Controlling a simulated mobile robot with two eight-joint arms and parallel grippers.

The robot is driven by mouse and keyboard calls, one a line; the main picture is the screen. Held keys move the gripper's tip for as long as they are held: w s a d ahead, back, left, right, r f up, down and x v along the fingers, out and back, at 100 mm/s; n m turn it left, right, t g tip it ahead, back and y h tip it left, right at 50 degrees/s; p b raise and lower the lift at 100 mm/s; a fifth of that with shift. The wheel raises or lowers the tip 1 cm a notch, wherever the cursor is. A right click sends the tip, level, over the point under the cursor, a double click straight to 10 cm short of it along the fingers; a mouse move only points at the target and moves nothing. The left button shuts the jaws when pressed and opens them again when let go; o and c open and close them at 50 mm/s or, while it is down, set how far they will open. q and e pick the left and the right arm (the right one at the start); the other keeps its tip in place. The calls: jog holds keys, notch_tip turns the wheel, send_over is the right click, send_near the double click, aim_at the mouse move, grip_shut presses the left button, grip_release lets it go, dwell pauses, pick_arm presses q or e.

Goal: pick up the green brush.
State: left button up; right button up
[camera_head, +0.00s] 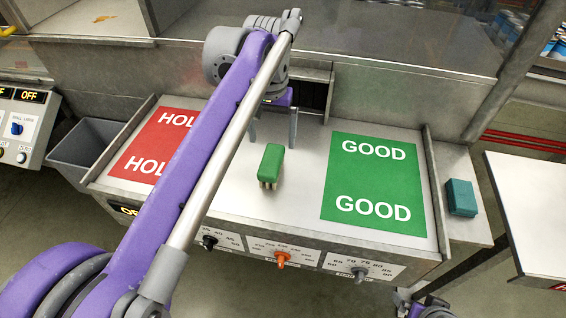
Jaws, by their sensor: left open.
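My left arm crosses the picture from the lower left and hides part of the red panel and bench.
A red HOLD panel (150,148) lies left and a green GOOD panel (375,180) right. A teal block (461,197) sits on the right ledge. Raised metal side rails edge the bench. Knobs (283,258) line its front. A grey bin (84,150) stands left.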

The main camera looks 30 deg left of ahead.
aim_at(271, 159)
pick_arm(q)
notch_tip(271, 159, down, 3)
jog(key=shift+s+r, duration=0.1)
jog(key=shift+s, duration=0.05)
jog(key=shift+w+a+f, duration=0.1)
jog(key=shift+a+f, duration=0.05)
jog(key=shift+f, duration=1.35)
jog(key=shift+w+a+f, duration=0.1)
jog(key=shift+f, duration=1.35)
jog(key=c, duration=1.5)
notch_tip(271, 159, up, 10)
